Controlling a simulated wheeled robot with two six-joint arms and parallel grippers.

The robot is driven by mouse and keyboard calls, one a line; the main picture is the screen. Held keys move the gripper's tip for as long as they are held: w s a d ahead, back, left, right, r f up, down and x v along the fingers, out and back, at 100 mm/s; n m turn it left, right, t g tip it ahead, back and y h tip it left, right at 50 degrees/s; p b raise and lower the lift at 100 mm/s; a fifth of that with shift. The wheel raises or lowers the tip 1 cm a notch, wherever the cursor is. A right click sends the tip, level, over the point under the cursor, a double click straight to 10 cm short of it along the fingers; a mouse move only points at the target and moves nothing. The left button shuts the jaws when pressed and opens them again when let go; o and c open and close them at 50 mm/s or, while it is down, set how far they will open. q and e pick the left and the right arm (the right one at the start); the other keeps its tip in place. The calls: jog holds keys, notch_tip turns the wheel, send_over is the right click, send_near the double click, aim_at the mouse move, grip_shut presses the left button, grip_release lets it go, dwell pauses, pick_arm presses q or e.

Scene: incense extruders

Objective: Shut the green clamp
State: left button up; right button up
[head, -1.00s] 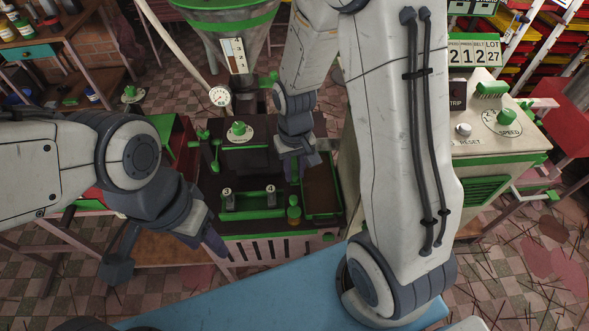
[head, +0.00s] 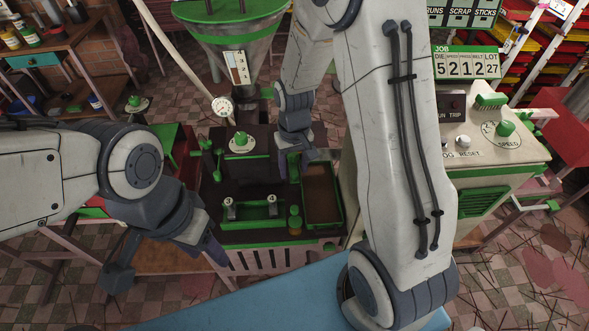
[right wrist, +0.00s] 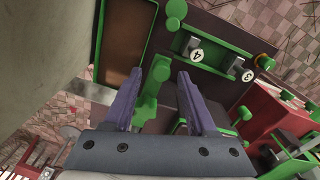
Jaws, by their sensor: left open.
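A green clamp handle (head: 293,167) shows on the dark extruder body, left of the tray and partly hidden by my right gripper (head: 302,158) in the head view. In the right wrist view the green clamp (right wrist: 154,86) stands between the two purple fingers of my right gripper (right wrist: 160,76). These fingers are apart, with gaps visible beside the green part; I cannot tell whether either touches it. My left gripper (head: 217,250) is open and empty, low at the machine's front left.
A green rack (head: 252,222) holds two numbered pieces; they read 4 and 3 in the right wrist view. A brown green-rimmed tray (head: 322,194) lies right of the clamp. A control cabinet (head: 490,150) stands right.

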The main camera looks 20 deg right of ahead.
jog(key=shift+s, duration=0.15)
notch_tip(320, 180, up, 10)
jog(key=shift+r, duration=0.25)
dwell(0.3)
dwell(0.4)
